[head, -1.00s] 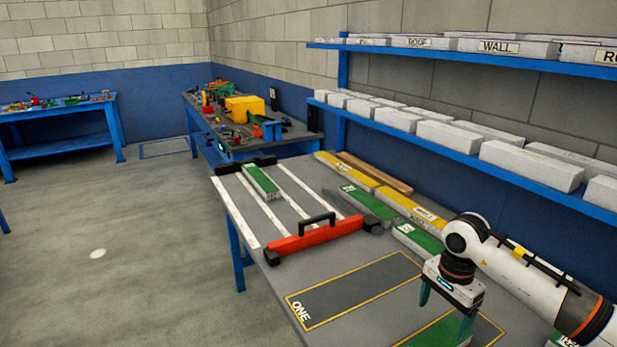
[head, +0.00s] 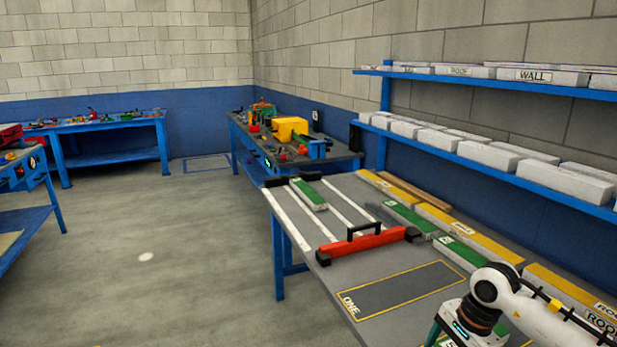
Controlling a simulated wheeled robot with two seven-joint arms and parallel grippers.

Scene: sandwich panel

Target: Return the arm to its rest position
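My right arm comes in from the lower right corner, white with a dark wrist and orange rings. Its gripper (head: 462,340) hangs low over the front right part of the grey table (head: 330,274). The green fingers stand apart, and their tips are cut off by the bottom edge. Part of a green-topped panel (head: 446,343) shows below the gripper; I see no clear grip on it. My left arm and gripper are out of view.
A dark marked area labelled ONE (head: 400,290) is empty. A red bar with a black handle (head: 368,242) and a small green panel (head: 309,195) lie on the table. Yellow and green panels (head: 448,220) line its back. Blue shelves (head: 545,180) with white boxes hang behind.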

